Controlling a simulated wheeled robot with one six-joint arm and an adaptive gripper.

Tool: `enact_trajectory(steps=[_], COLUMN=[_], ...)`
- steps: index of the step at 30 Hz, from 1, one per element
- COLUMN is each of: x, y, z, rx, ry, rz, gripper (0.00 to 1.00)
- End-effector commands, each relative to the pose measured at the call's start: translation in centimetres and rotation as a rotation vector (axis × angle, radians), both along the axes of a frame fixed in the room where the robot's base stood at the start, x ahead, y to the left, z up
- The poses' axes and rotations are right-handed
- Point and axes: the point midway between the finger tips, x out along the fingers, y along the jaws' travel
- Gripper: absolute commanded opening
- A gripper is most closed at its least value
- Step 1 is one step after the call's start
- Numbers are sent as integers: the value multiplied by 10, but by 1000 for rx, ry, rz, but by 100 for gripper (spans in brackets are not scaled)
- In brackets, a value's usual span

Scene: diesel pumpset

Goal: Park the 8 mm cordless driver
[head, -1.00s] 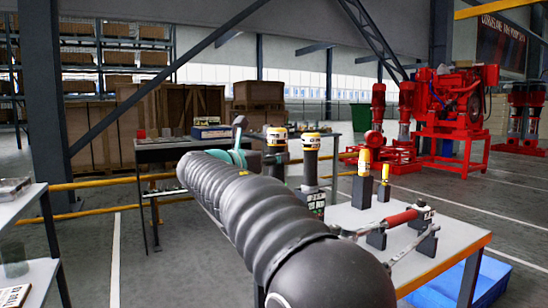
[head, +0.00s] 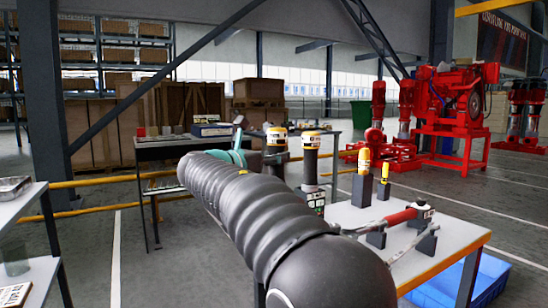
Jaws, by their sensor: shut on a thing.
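Two yellow-topped, dark-bodied cordless drivers stand upright side by side at mid-picture, a left driver (head: 277,137) and a right driver (head: 311,142). The right one has a base with a green and white label above the near table (head: 440,258). The left one's lower part is hidden behind my arm; size marks are too small to read. My gripper (head: 255,160) is mostly hidden past the teal wrist, a dark part showing close beside the left driver. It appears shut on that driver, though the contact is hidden.
On the table, yellow-handled tools (head: 364,160) stand in grey blocks, and a red-handled wrench (head: 400,218) lies across dark supports. A blue bin (head: 460,283) is below right. A dark bench (head: 165,150) and a yellow rail (head: 95,184) stand behind. A shelf (head: 22,205) is at left.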

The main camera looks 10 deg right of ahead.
Motion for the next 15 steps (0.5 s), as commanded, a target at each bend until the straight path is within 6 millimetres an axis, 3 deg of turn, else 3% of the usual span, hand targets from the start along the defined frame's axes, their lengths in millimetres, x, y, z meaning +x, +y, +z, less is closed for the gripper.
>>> enact_trajectory(steps=[15], x=[0], y=[0], z=[-7], rx=[-1], ry=[-3], rz=[0], gripper=[0])
